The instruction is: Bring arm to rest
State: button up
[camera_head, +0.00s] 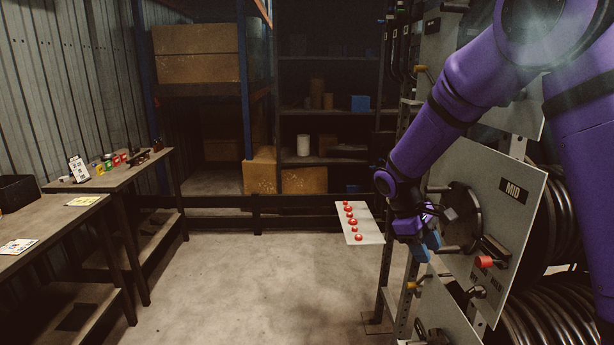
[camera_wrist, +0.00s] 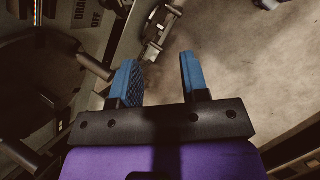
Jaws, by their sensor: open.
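My purple arm reaches down from the upper right of the head view, in front of the MID panel (camera_head: 535,215). My gripper (camera_head: 430,246), with blue fingers, is low beside the panel's left edge, near a dark round wheel (camera_head: 462,215) with handles. In the wrist view my gripper (camera_wrist: 158,75) is open, with nothing between its fingers. A dark handle (camera_wrist: 95,67) is close to the left finger; I cannot tell whether they touch.
A red-tipped lever (camera_head: 485,262) and hose coils (camera_head: 550,315) are at the right. A pale plate with red buttons (camera_head: 359,224) stands left of my gripper. Workbenches (camera_head: 120,180) line the left wall and shelves the back. The middle floor (camera_head: 260,280) is clear.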

jog(key=s+d+r+m+t+y, duration=0.3)
jog(key=s+r+m+t, duration=0.1)
jog(key=s+r, duration=1)
jog(key=s+r+m+t+y, duration=0.1)
jog(key=s+r+m+t, duration=0.1)
jog(key=s, duration=0.5)
jog(key=s+r+m+t+y, duration=0.1)
jog(key=s+r+t, duration=0.1)
jog(key=s, duration=0.6)
jog(key=shift+d+r+m, duration=0.15)
jog(key=shift+r+m, duration=0.25)
jog(key=shift+r, duration=0.4)
